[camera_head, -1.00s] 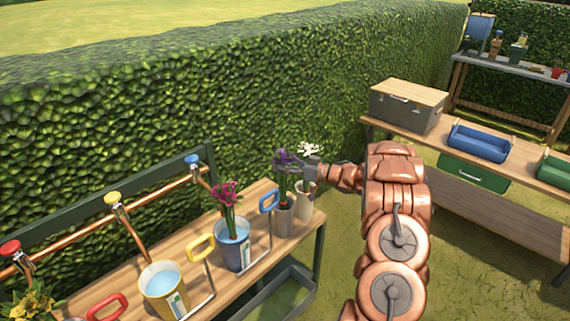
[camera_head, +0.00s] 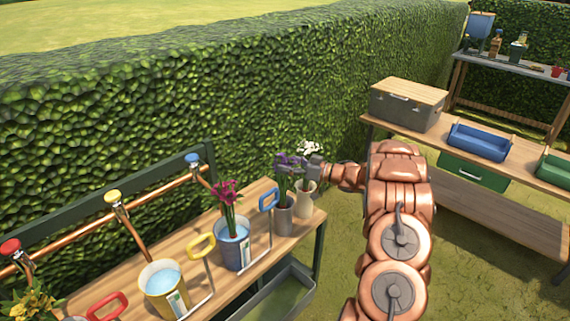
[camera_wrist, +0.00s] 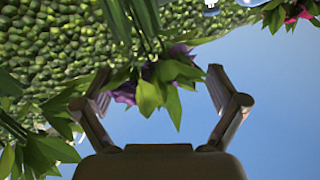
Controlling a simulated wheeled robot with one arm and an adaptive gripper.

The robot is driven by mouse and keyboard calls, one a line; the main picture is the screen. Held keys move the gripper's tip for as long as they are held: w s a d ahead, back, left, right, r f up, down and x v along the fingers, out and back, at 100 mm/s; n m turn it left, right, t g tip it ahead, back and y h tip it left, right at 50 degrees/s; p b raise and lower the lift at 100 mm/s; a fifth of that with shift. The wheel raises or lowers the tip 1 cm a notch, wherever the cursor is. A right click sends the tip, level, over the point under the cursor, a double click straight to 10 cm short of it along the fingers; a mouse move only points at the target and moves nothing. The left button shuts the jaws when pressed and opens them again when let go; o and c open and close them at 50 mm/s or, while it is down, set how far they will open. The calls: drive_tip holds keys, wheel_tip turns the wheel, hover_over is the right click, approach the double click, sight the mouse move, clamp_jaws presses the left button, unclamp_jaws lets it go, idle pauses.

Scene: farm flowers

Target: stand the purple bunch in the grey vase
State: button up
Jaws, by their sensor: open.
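The purple bunch (camera_head: 283,184) stands with its stems down in the grey vase (camera_head: 283,217) on the wooden bench. My gripper (camera_head: 287,161) is at the height of its blossoms, reaching in from the right. In the wrist view my gripper (camera_wrist: 160,86) is open, with its two fingers spread apart. Purple blossoms (camera_wrist: 125,94) and green leaves show between and beyond the fingers. The gripper partly hides the blossoms in the head view, and I cannot tell whether a finger touches them.
A cream vase (camera_head: 304,202) with white flowers (camera_head: 310,149) stands close on the right. A blue bucket (camera_head: 232,246) with magenta flowers and a yellow bucket (camera_head: 165,290) stand to the left. A blue handle (camera_head: 268,200) rises close by. A hedge runs behind.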

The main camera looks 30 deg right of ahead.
drive_tip(key=v, duration=1.1)
drive_tip(key=shift+d, duration=0.1)
idle(0.5)
drive_tip(key=w+d+r+m+g+h, duration=0.1)
drive_tip(key=w+d+r+m+h, duration=0.15)
drive_tip(key=w+r+h, duration=0.9)
drive_tip(key=s+a+f+g, duration=0.1)
drive_tip(key=s+a+g, duration=0.4)
drive_tip(key=s+a, duration=0.7)
drive_tip(key=s+a+f+m+g, duration=0.1)
drive_tip(key=s+a+g, duration=0.4)
drive_tip(key=s+a, duration=0.8)
drive_tip(key=s+a+f+g+y, duration=0.1)
drive_tip(key=s+a+g, duration=0.4)
drive_tip(key=s+a, duration=0.8)
drive_tip(key=s+f, duration=0.1)
drive_tip(key=s, duration=1)
drive_tip(key=shift+f+m+g, duration=0.15)
drive_tip(key=shift+m+g, duration=0.15)
drive_tip(key=shift+m, duration=0.05)
